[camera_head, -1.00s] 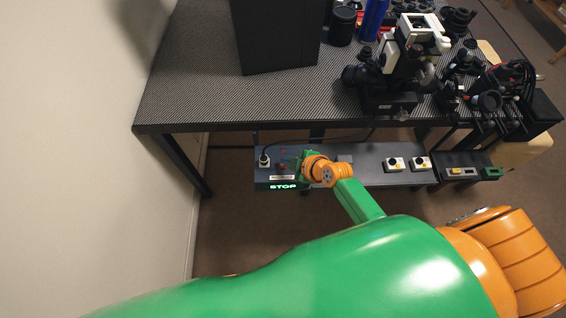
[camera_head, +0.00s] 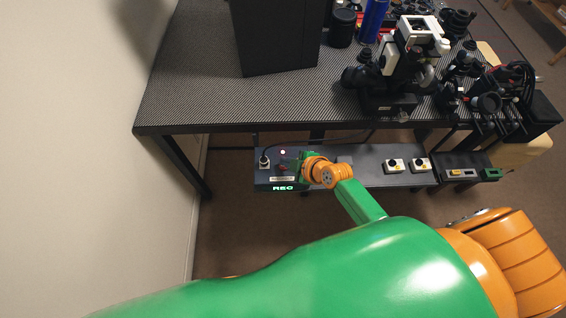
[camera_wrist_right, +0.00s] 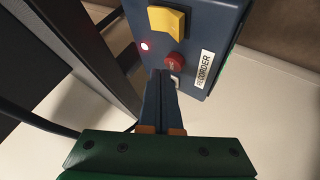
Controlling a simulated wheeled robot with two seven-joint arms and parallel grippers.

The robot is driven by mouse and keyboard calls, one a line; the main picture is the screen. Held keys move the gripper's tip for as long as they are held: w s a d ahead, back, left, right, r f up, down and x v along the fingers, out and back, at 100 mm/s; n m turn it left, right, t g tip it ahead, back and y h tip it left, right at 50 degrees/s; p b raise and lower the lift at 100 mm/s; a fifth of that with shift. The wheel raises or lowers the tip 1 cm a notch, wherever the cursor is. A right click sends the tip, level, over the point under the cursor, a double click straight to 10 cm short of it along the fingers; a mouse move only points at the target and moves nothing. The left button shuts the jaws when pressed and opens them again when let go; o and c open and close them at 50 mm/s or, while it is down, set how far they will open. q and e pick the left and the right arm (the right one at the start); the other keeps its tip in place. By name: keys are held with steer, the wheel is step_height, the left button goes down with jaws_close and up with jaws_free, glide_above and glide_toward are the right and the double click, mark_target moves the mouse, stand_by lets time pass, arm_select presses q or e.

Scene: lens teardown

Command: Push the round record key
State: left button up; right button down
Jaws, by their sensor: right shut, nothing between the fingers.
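The recorder box (camera_head: 262,180) is dark, on the low shelf under the table's front edge. Its green display (camera_head: 284,188) reads REC. My left gripper is not in view.
A yellow switch (camera_wrist_right: 167,20) stands on the box beyond the key. Two white boxes with black knobs (camera_head: 394,165) stand on the shelf (camera_head: 372,176) to the right. The table (camera_head: 200,85) overhangs behind, with a black case (camera_head: 275,40) and a microscope (camera_head: 400,60) on it.

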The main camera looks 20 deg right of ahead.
steer(key=shift+r, duration=0.45)
step_height(320, 180, up, 6)
steer(key=p, duration=0.6)
steer(key=s+d+r+m+g+h, duration=0.25)
steer(key=s+m, duration=0.35)
steer(key=s, duration=0.3)
steer(key=s+d+r+m+g+h, duration=0.1)
steer(key=s+r+m+g, duration=0.1)
steer(key=s+r+m, duration=0.5)
steer(key=s+f+n+g, duration=0.1)
steer(key=s+f, duration=0.2)
steer(key=f, duration=0.7)
steer(key=s+f+g, duration=0.1)
steer(key=s+f, duration=0.2)
steer(key=f, duration=0.8)
steer(key=s+d+f, duration=0.2)
steer(key=s+f, duration=0.6)
steer(key=s, duration=0.3)
steer(key=shift+d+f+g, duration=0.2)
steer(key=shift+f+g, duration=0.05)
steer(key=shift+g, duration=0.1)
